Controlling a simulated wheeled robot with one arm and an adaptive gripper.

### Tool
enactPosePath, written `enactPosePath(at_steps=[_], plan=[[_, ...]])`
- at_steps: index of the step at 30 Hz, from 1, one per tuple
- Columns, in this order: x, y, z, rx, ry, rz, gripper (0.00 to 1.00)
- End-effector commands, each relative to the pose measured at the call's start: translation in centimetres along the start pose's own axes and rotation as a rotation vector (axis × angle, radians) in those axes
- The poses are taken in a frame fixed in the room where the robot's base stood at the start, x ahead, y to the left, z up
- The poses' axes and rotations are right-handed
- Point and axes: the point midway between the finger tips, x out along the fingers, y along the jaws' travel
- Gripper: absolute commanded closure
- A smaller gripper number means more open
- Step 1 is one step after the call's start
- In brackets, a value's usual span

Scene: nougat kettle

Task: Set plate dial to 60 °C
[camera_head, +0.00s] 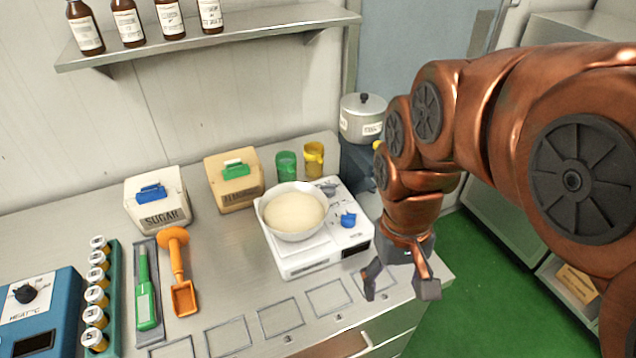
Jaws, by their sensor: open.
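A blue unit (50,309) stands at the lower left, cut off by the frame edge. Its white face carries a black dial (25,293) above the printed word "HEAT °C"; its scale is too small to read. A white plate unit (315,261) stands at the right of the counter with a bowl (294,211) of pale mass on it. A blue knob (348,220) sits on its right side; its setting is unreadable. My gripper (400,284) is open and empty. It points down near the counter's right front edge, right of the white unit and apart from both knobs.
A sugar box (157,200), a wooden box (233,180) and green and yellow cups (314,160) stand behind. A lidded pot (363,117) stands at the back right.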

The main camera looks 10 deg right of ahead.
Motion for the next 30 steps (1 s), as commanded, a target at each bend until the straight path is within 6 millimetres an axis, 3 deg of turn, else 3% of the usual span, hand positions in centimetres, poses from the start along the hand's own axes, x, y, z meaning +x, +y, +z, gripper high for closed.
enactPosePath(at_steps=[3, 17, 30], plan=[[-0.9, 0.0, -3.8, 0.045, 0.017, 0.002, 0.3], [-3.4, 0.2, -17.6, 0.15, 0.076, 0.017, 0.3], [-2.3, -1.3, -30.1, 0.16, 0.114, 0.015, 0.3]])
